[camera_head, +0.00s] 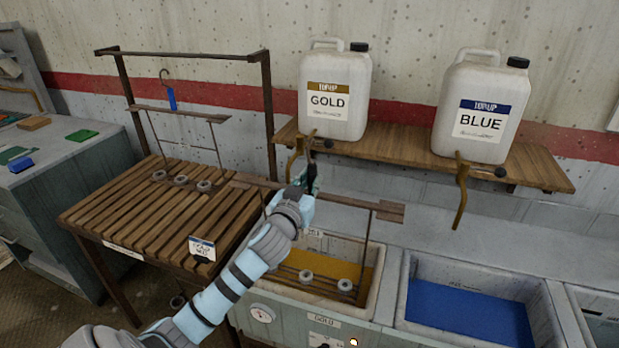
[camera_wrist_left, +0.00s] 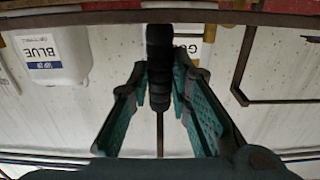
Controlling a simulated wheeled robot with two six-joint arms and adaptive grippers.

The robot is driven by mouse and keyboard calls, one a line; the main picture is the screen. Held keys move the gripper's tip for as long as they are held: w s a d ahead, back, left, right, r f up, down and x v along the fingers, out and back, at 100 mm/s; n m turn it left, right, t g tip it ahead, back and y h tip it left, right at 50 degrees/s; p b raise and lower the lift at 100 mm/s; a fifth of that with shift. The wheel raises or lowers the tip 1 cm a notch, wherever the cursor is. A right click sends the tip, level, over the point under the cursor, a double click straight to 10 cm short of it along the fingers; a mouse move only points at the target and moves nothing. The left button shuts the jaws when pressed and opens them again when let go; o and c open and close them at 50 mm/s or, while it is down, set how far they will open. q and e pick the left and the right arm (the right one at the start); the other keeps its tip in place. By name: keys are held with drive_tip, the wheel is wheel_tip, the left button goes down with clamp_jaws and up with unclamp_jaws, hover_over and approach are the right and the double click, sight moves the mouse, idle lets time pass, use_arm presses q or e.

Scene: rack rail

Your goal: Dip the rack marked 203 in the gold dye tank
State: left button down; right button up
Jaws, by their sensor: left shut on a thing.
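My left gripper (camera_head: 311,180) is shut on the dark upright grip (camera_wrist_left: 160,70) of a wooden rack (camera_head: 385,210). The rack's top bar is above the gold dye tank (camera_head: 372,308). Its thin side rods run down, and its lower bar with pale rings (camera_head: 344,284) is inside the tank's outline, over or at the gold dye (camera_head: 345,252); I cannot tell whether the rings touch the dye. My right gripper is out of view.
Another rack (camera_head: 180,112) with a blue tag hangs on a frame above a slatted table (camera_head: 130,215). A blue dye tank (camera_head: 470,308) is to the right. GOLD (camera_head: 335,95) and BLUE (camera_head: 482,105) jugs stand on a shelf with taps behind the tanks.

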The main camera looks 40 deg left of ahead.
use_arm(q)
wheel_tip(320, 180, down, 9)
drive_tip(key=b, duration=0.6)
drive_tip(key=shift+r, duration=0.1)
idle(2.6)
